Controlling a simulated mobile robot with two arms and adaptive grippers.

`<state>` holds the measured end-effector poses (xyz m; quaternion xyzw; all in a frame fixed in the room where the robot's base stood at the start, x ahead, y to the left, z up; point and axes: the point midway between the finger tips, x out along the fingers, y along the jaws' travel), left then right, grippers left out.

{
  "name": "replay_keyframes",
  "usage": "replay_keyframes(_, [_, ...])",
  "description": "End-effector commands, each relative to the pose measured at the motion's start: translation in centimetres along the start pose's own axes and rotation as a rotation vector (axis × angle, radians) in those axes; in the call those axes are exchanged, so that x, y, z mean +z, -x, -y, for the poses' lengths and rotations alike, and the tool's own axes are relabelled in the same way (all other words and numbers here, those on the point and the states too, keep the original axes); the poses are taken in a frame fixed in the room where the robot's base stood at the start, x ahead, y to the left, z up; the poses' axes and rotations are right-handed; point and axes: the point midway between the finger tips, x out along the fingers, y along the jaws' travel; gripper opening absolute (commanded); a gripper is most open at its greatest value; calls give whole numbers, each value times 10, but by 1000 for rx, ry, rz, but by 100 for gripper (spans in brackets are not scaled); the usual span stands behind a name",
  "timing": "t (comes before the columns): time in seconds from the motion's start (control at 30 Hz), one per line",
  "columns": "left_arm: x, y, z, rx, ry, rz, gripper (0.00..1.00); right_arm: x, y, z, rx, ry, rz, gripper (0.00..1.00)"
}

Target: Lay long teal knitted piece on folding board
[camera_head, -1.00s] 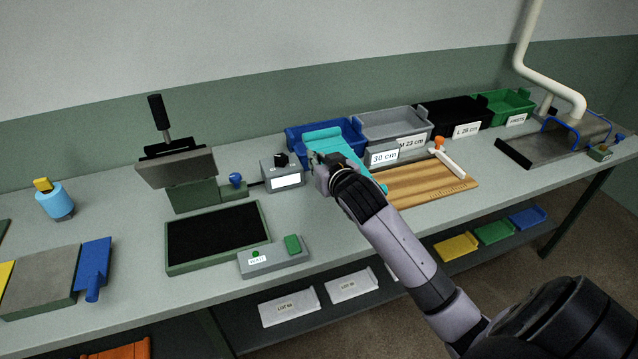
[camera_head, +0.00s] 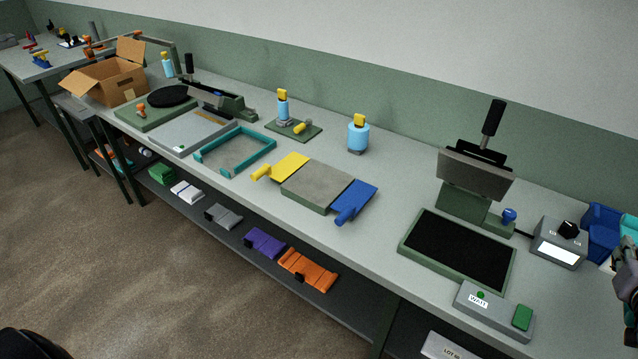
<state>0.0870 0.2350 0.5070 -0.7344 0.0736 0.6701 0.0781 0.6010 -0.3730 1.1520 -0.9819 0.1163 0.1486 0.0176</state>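The folding board (camera_head: 316,185) lies flat in the middle of the bench, a grey plate with a yellow flap on its left and a blue flap on its right. Its top is bare. A sliver of the teal knitted piece (camera_head: 630,227) shows at the right edge, by the blue bin; most of it is out of frame. Part of my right gripper (camera_head: 627,278) shows at the right edge just below the teal piece. Its fingers are cut off, so I cannot tell its state or whether it touches the piece. My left gripper is not in view.
Right of the board stand a press with a black pad (camera_head: 457,248), a control box (camera_head: 494,311) and a grey dial box (camera_head: 559,243). A blue bottle (camera_head: 358,134) stands behind the board. A teal frame (camera_head: 236,151) lies to its left. Folded pieces lie on the lower shelf.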

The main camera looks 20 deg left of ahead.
Motion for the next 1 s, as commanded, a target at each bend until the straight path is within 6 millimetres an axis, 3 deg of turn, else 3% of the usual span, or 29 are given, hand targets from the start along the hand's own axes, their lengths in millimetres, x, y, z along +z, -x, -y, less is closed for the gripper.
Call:
replay_keyframes(0.63, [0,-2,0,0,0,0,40,6,2,6,-9,2,-1,0])
replay_keyframes(0.77, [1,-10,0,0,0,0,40,33,16,31,-49,12,3,0])
replay_keyframes(1.0, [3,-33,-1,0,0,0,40,96,80,103,-164,44,2,0])
